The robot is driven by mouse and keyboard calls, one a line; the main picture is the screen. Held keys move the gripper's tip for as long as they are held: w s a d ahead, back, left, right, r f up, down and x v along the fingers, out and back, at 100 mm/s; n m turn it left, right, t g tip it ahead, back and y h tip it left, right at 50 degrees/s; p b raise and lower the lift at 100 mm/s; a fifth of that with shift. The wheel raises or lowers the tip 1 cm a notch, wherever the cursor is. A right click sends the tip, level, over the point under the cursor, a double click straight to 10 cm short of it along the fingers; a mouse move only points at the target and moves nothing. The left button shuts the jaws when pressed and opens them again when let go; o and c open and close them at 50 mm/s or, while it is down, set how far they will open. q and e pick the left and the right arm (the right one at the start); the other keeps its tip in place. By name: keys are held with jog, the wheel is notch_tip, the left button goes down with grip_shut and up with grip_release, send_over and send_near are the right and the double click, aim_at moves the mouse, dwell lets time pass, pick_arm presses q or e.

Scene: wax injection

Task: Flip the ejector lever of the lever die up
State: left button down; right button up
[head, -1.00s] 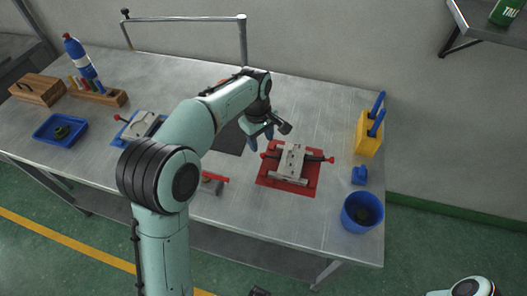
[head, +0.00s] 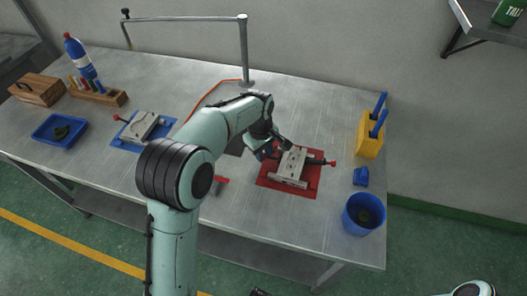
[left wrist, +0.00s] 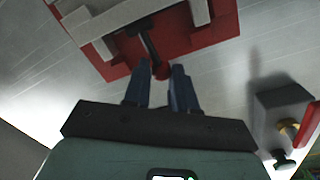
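My left gripper (head: 265,151) is at the die's left side in the head view. The knob lies just ahead of and between the fingertips of my left gripper (left wrist: 159,75). The fingers are apart; contact with the knob cannot be told. My right gripper is not in view.
A second die (head: 142,126) lies on a blue mat at left. A blue tray (head: 42,138), a yellow holder (head: 368,143) and a blue bucket (head: 348,222) stand around. A grey block with a red part (left wrist: 284,100) is near the gripper. Bench in front of the red mat is clear.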

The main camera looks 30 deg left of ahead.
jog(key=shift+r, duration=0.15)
pick_arm(q)
jog(key=shift+d+r+y+p, duration=0.2)
jog(key=shift+r+y+p, duration=0.3)
jog(key=shift+p, duration=0.4)
jog(key=shift+d+r+g+y+p, duration=0.2)
jog(key=shift+g+y+p, duration=0.1)
jog(key=shift+y+p, duration=0.4)
jog(key=shift+w+d+r+y, duration=0.1)
jog(key=shift+r+y, duration=0.05)
jog(key=shift+y, duration=0.55)
jog(key=shift+d+r+g+y+p, duration=0.25)
jog(key=shift+g+y+p, duration=0.2)
jog(key=shift+y, duration=0.45)
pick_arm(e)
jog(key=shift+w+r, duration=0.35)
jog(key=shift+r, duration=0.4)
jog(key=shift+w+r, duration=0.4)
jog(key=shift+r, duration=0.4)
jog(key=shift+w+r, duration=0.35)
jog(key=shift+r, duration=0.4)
pick_arm(q)
jog(key=c, duration=0.9)
grip_release()
